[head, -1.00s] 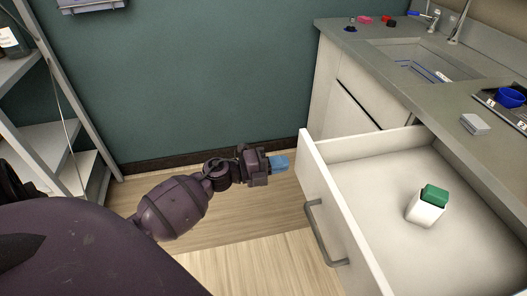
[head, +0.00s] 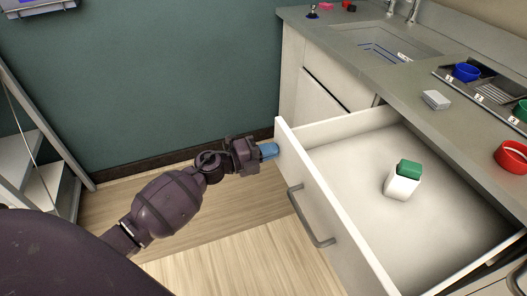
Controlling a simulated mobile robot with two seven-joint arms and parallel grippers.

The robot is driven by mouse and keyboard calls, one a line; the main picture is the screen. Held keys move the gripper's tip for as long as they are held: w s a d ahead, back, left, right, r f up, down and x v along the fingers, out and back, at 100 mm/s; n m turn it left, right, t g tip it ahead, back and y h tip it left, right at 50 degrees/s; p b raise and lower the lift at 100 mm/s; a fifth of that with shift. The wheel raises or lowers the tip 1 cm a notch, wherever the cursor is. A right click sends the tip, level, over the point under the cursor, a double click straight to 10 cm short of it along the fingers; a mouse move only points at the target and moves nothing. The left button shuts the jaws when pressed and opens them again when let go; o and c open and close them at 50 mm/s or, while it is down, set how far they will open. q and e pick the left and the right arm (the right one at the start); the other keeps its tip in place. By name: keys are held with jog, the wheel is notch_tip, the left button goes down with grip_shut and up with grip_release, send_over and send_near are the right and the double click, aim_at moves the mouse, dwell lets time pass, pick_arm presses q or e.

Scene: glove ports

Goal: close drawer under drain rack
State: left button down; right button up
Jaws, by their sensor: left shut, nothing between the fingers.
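The drawer (head: 330,213) is pulled far out from under the counter, its white front facing left with a grey bar handle (head: 309,217). A white bottle with a green cap (head: 402,181) stands inside it. My left gripper (head: 269,151) is shut and empty, its blue fingertips at the far end of the drawer front, near its upper edge. I cannot tell whether they touch it. The drain rack (head: 490,92) is a dark tray on the counter at the right, with numbered slots and a blue cup (head: 466,73). My right gripper is not in view.
The counter (head: 400,85) holds a sink (head: 380,45), a small grey block (head: 436,100) and a red bowl (head: 511,156) at the right edge. A grey shelf (head: 40,160) stands at the left. The wooden floor left of the drawer is clear.

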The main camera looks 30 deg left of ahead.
aim_at(307, 140)
pick_arm(q)
jog(key=x, duration=1.1)
jog(key=shift+r, duration=0.1)
jog(key=x, duration=0.4)
jog(key=b+x, duration=0.1)
jog(key=x, duration=0.4)
jog(key=b+x, duration=0.1)
jog(key=x, duration=0.3)
jog(key=shift+w+d+f, duration=0.15)
jog(key=shift+d+f, duration=0.05)
jog(key=shift+f, duration=0.2)
jog(key=x, duration=0.3)
jog(key=b+x, duration=0.1)
jog(key=x, duration=0.3)
jog(key=shift+w+d+r+b, duration=0.15)
jog(key=shift+w+r+b, duration=0.05)
jog(key=shift+w+b, duration=0.1)
jog(key=shift+w+d, duration=0.25)
jog(key=shift+w+r, duration=0.1)
jog(key=shift+r, duration=0.25)
jog(key=shift+w+d+r, duration=0.1)
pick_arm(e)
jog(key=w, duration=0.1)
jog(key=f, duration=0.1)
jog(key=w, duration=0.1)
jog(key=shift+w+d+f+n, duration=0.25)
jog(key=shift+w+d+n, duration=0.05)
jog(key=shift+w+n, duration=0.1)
